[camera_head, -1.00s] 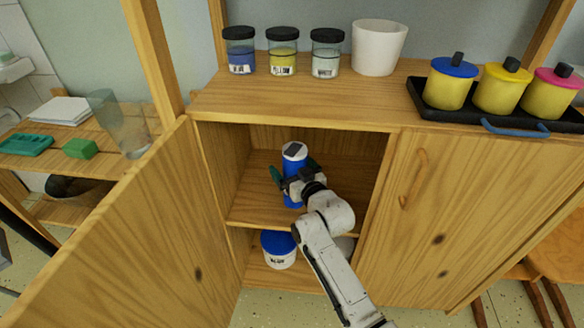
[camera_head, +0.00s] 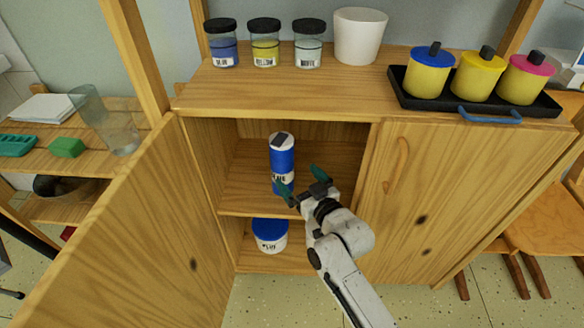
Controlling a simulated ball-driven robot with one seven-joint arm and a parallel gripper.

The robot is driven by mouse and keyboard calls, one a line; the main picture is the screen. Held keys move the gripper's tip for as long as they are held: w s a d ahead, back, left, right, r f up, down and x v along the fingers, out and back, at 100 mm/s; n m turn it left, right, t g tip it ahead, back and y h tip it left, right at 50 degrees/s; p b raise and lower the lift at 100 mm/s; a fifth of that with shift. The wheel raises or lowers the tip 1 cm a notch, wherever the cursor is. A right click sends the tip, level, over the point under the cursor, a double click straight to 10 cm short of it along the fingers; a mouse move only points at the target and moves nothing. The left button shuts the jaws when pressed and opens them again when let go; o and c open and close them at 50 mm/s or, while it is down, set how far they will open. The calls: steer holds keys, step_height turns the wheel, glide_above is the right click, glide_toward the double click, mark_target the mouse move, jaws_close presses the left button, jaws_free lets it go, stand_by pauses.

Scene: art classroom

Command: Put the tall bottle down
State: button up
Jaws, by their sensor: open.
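The tall bottle (camera_head: 281,158) is blue with a white top and a dark cap. It stands upright on the upper shelf (camera_head: 240,197) inside the open cabinet. My gripper (camera_head: 301,184) is open and empty, just in front of the bottle and to its lower right. One finger overlaps the bottle's lower part in the picture, so its base is partly hidden. I cannot tell whether that finger touches it.
A blue-lidded tub (camera_head: 270,235) stands on the cabinet's lower shelf. The left door (camera_head: 130,235) is swung open; the right door (camera_head: 440,200) is shut. Jars (camera_head: 264,45), a white pot (camera_head: 359,36) and a black tray (camera_head: 545,106) of lidded pots stand on top.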

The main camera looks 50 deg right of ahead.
steer(key=s+a+f+n+g+y, duration=0.2)
steer(key=s+a+f+g+y, duration=0.15)
steer(key=a+f, duration=0.3)
steer(key=s+a+f+g, duration=0.1)
steer(key=s+a+g, duration=0.1)
steer(key=s+g, duration=0.2)
steer(key=s+a+f+g+y, duration=0.1)
steer(key=s+a+g, duration=0.2)
steer(key=s, duration=0.7)
steer(key=s+a+n+g, duration=0.1)
steer(key=s+a+g, duration=0.1)
steer(key=s+g, duration=0.3)
steer(key=shift+s+a+f+y, duration=0.35)
steer(key=shift+s+a+f, duration=0.05)
steer(key=shift+s, duration=0.8)
steer(key=shift+c, duration=0.3)
